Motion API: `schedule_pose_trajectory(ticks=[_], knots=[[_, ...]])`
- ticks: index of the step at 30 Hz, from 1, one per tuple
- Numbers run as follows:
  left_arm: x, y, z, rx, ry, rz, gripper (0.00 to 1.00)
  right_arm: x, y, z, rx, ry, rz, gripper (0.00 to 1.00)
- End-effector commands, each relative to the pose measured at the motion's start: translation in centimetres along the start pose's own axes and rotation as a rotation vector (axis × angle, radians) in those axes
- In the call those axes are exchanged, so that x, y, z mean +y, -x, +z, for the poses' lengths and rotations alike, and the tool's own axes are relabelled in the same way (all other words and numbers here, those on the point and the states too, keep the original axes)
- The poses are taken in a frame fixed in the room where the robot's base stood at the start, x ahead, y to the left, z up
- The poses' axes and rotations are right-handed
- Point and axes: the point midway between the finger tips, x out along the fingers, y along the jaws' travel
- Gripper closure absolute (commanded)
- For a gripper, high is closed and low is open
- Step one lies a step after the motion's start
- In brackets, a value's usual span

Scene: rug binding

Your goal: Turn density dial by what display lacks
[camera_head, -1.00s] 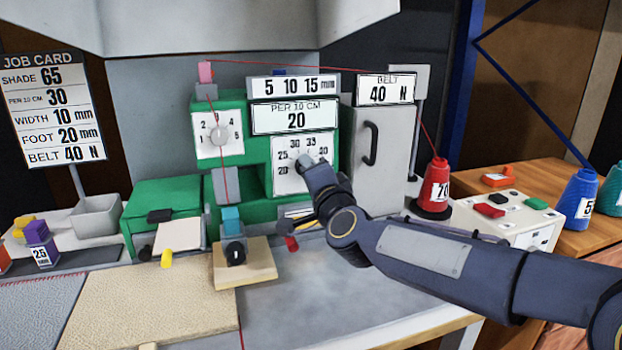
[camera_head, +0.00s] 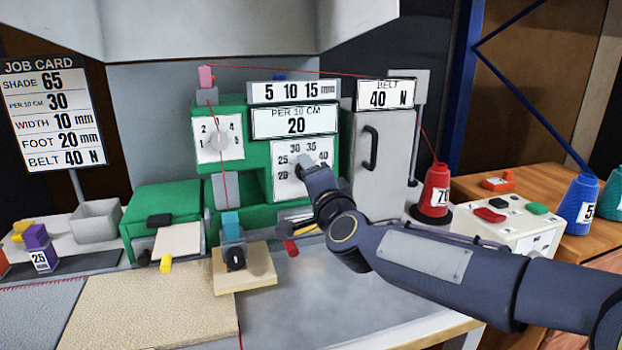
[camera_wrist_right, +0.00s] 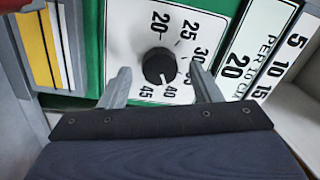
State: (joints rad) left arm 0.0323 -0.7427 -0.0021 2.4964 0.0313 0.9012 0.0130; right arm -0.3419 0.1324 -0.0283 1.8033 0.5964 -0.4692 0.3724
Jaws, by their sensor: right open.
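The density dial is a black knob (camera_wrist_right: 158,66) on a white plate (camera_head: 290,183) marked from 20 to 45, on the green machine. The display (camera_head: 295,122) above it reads PER 10 CM 20. The job card (camera_head: 52,115) at the left reads PER 10 CM 30. My right gripper (camera_wrist_right: 160,70) is open, its fingers on either side of the knob with gaps showing. In the head view the right gripper (camera_head: 306,168) covers the knob and part of the numbers. My left gripper is out of view.
A second dial (camera_head: 219,140) marked 1 to 5 sits left on the machine. A grey cabinet (camera_head: 385,150) with a handle stands right of it. A red thread cone (camera_head: 435,190) and a button box (camera_head: 510,218) stand beyond my right arm. A rug (camera_head: 150,295) lies in front.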

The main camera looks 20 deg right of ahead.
Motion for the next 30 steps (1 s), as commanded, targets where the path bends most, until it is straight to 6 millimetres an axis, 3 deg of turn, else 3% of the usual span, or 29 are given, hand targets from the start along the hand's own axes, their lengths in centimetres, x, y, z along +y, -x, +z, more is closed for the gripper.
schedule_pose_trajectory(ticks=[5,18,30], knots=[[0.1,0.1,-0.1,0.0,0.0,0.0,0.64,-0.1,0.7,0.0,0.0,0.0,-0.001,0.43],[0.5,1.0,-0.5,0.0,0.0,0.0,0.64,-0.1,7.3,-0.1,0.0,-0.001,-0.001,0.43],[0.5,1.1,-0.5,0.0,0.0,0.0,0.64,0.0,7.8,0.0,0.0,0.0,0.0,0.43]])
